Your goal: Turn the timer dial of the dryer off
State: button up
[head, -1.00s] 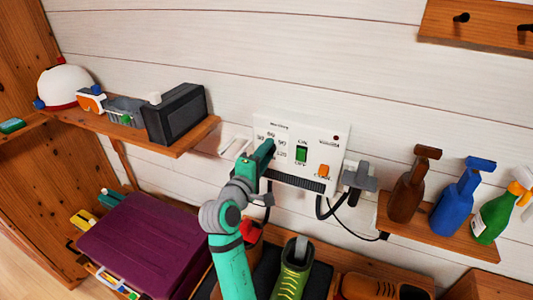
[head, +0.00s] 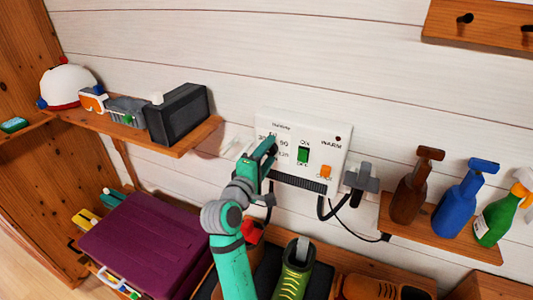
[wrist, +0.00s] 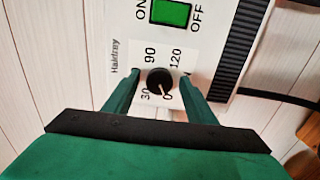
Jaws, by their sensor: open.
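The dryer's white control panel (head: 325,155) is on the wall in the head view. Its timer dial (wrist: 160,81) is a small round black knob, seen in the wrist view among the printed numbers 30, 90, 120 and 0. A pale pointer mark on the knob appears to point down and slightly right, close to the 0. My gripper (wrist: 159,72) is open, one green finger on each side of the dial, with gaps visible. In the head view my gripper (head: 268,147) covers the dial. The green ON/OFF switch (head: 303,155) is right of the dial.
An orange switch (head: 325,172) and a dark vent (head: 298,182) are on the panel. A shelf (head: 140,138) with a black box (head: 180,113) is to the left. Spray bottles (head: 458,200) stand at right. A green boot (head: 294,272) is below.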

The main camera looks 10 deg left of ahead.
jog(key=v, duration=1.1)
jog(key=shift+a, duration=0.15)
jog(key=shift+w, duration=0.15)
